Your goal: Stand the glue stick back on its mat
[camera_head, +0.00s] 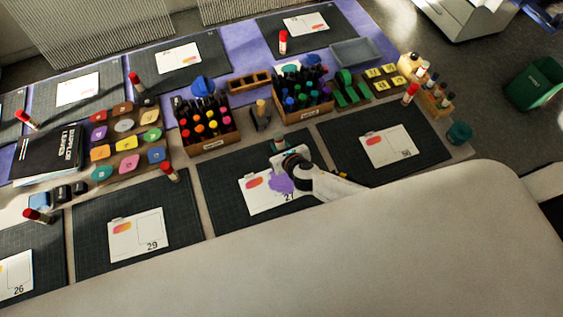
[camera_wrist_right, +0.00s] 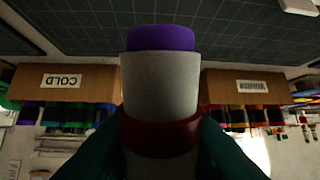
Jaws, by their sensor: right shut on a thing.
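My right gripper (camera_head: 281,148) is over the dark cutting mat (camera_head: 218,182) that carries the card numbered 27 (camera_head: 258,200). In the right wrist view its dark teal fingers (camera_wrist_right: 160,140) are shut around a glue stick (camera_wrist_right: 158,85). The stick has a pale grey barrel, a red band between the fingers and an exposed purple tip. In the head view the held stick is mostly hidden by my gripper. A purple patch (camera_head: 281,183) shows on the card beside my gripper. My left gripper is not in view.
Two wooden boxes of coloured bottles (camera_head: 208,147) (camera_head: 303,112) stand behind the mat; the wrist view shows a COLD label (camera_wrist_right: 62,80). A wooden stand (camera_head: 260,118) is between them. Another mat (camera_head: 340,170) with a card lies to the right.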

